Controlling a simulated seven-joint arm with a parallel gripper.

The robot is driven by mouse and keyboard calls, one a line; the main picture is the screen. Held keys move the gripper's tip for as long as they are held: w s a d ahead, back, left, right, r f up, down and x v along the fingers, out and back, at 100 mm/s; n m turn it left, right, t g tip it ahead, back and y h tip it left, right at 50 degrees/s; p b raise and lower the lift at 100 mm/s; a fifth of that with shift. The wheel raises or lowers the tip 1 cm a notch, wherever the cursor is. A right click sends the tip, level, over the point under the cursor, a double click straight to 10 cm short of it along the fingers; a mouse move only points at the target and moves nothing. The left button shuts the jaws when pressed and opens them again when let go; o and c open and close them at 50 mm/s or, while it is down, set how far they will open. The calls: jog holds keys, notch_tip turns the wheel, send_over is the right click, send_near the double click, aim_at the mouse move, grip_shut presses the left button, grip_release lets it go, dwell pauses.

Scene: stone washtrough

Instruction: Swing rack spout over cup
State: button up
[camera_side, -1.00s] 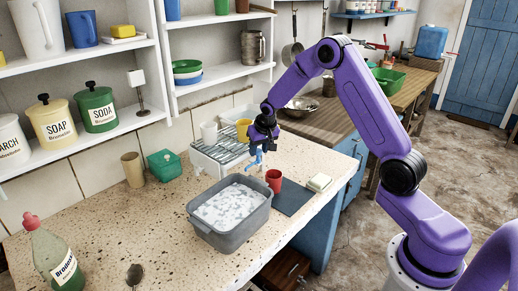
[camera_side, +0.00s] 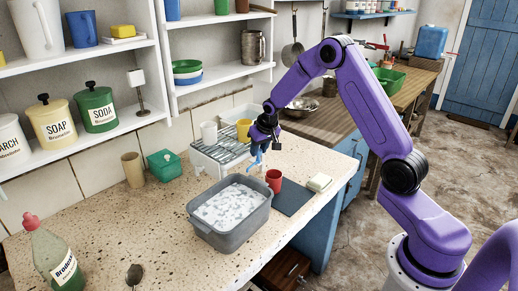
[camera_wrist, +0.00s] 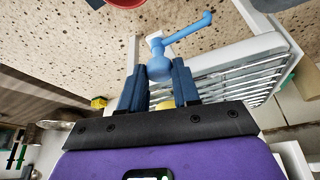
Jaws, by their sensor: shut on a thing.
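The blue spout (camera_side: 256,160) is at the front right corner of the white wire rack (camera_side: 208,165). In the wrist view its round body (camera_wrist: 159,68) sits between my two dark fingers, and its thin arm reaches to the upper right. My gripper (camera_wrist: 158,82) is shut on the spout; in the side view my gripper (camera_side: 264,143) partly hides it. The red cup (camera_side: 273,179) stands upright on the counter, right of the spout. In the wrist view only part of the cup (camera_wrist: 125,2) shows at the top edge. The spout's tip points away from the cup.
A grey tub (camera_side: 206,232) of suds stands close in front of the rack. A soap block (camera_side: 319,183) lies right of the cup, near the counter edge.

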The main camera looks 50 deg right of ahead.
jog(key=n+y, duration=0.1)
jog(key=n, duration=0.1)
jog(key=n+y, duration=0.1)
jog(key=n, duration=0.2)
jog(key=shift+d, duration=0.15)
jog(key=n+y, duration=0.1)
jog(key=n, duration=0.4)
jog(key=shift+d+g+y, duration=0.1)
jog(key=shift+g+y, duration=0.3)
jog(key=shift+n, duration=0.4)
jog(key=o, duration=0.8)
jog(key=shift+c, duration=0.2)
